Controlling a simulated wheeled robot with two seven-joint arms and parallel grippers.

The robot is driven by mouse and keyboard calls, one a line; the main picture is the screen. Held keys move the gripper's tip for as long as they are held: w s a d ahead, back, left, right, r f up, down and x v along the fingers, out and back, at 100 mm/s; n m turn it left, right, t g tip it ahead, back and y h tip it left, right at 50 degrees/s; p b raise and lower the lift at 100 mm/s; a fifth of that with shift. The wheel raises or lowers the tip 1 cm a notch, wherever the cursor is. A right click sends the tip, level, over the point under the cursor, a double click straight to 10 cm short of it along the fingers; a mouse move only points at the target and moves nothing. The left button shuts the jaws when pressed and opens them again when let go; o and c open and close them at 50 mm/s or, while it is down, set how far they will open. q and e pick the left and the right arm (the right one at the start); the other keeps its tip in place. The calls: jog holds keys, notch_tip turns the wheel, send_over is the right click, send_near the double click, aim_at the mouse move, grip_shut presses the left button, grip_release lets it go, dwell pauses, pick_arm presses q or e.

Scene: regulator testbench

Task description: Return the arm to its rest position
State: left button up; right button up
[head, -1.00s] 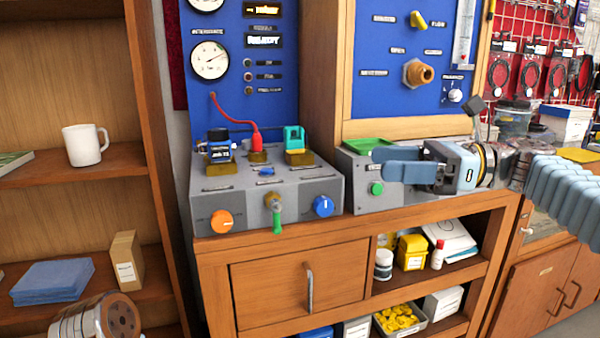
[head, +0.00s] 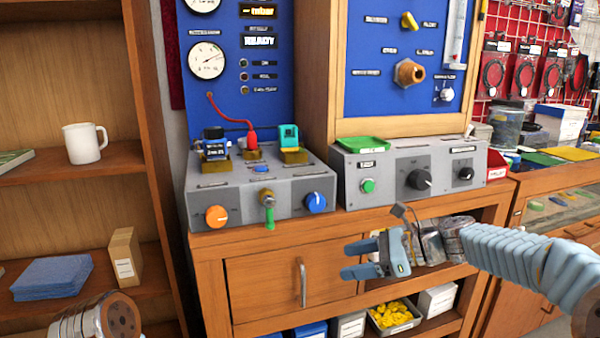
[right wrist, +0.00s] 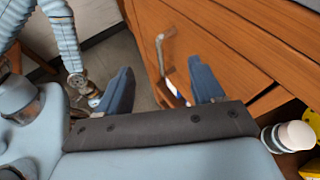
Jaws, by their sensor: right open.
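My right gripper (head: 360,259) hangs in front of the wooden bench, to the right of the drawer handle (head: 302,282), with its blue fingers apart and nothing between them. In the right wrist view the two blue fingers (right wrist: 160,92) are spread, with the drawer handle and floor seen beyond. My right arm (head: 520,255) comes in from the right edge. A part of my left arm (head: 95,320) shows at the lower left of the head view; its gripper is not visible.
The grey box with knobs (head: 262,190) and the control box (head: 410,172) stand on the bench top. Open shelves below hold a tray of yellow parts (head: 393,316). A shelf with a white mug (head: 84,143) stands at the left. The drawer is closed.

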jog(key=s+f+n+g+h, duration=0.1)
jog(key=s+f+n+h, duration=0.2)
jog(key=f, duration=1.2)
jog(key=s+f+n+g+h, duration=0.1)
jog(key=s+f+n+h, duration=0.15)
jog(key=f, duration=1.25)
pick_arm(q)
grip_shut()
pick_arm(e)
jog(key=s+f+n+h, duration=0.1)
jog(key=s+f+n, duration=0.5)
jog(key=s+f, duration=0.2)
jog(key=s+a+f+n+h, duration=0.1)
jog(key=s+f+n+h, duration=0.1)
jog(key=s+f+n, duration=0.5)
jog(key=s, duration=0.5)
jog(key=shift+f+g, duration=0.4)
jog(key=shift+s, duration=0.1)
